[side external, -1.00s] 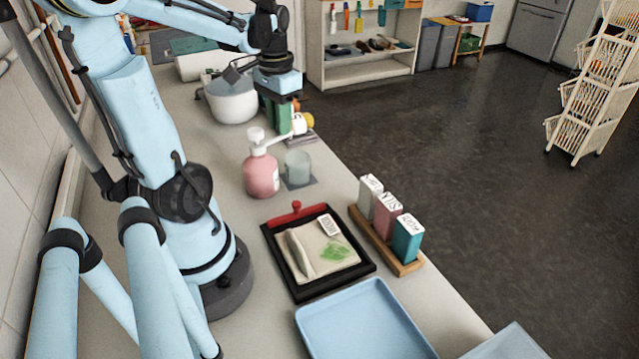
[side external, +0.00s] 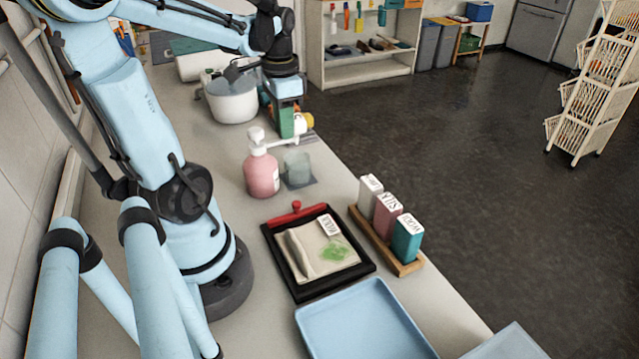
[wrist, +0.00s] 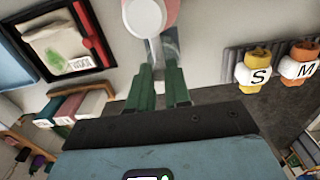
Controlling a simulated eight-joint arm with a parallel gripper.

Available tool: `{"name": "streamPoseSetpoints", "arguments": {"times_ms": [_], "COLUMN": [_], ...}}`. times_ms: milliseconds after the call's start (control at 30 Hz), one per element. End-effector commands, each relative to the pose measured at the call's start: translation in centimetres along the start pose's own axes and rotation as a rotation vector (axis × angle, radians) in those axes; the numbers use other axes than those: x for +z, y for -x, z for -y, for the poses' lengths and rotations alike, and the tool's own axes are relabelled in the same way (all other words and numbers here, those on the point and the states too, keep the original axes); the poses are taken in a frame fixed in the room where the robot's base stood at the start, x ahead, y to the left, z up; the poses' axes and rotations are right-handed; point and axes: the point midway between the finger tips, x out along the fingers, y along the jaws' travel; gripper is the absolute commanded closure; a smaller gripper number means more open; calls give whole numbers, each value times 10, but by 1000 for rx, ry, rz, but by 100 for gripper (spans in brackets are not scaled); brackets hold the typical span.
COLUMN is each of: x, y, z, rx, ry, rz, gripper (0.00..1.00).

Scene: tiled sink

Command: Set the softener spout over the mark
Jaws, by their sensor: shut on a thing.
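The pink softener bottle (side external: 262,176) stands upright on the counter with a white pump head (side external: 256,136). It also shows at the top of the wrist view (wrist: 170,12). Its white spout (side external: 282,144) points right, towards the back side of a translucent cup (side external: 298,166). The spout's tip is partly hidden by the fingers.
Yellow and orange pieces lettered S (wrist: 257,68) and M (wrist: 299,64) stand on a ribbed base beside my gripper. A white pot (side external: 232,102) is behind. A black tray (side external: 285,278) and a wooden rack of boxes (side external: 404,266) lie in front.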

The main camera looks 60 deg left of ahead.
Motion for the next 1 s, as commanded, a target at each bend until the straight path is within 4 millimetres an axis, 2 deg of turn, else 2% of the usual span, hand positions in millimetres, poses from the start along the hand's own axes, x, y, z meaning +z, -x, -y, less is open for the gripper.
{"name": "streamPoseSetpoints", "arguments": {"times_ms": [67, 100, 267, 667, 867, 1000], "x": [0, 0, 0, 0, 0, 0], "y": [0, 0, 0, 4, 26, 47], "z": [-1, -1, -1, 0, -1, -1], "rx": [3, 4, 3, 2, 2, 2], "ry": [-1, -1, -1, 1, 1, 1], "rz": [2, 2, 2, 1, 1, 1], "gripper": [100, 81, 56, 56, 56, 56]}}
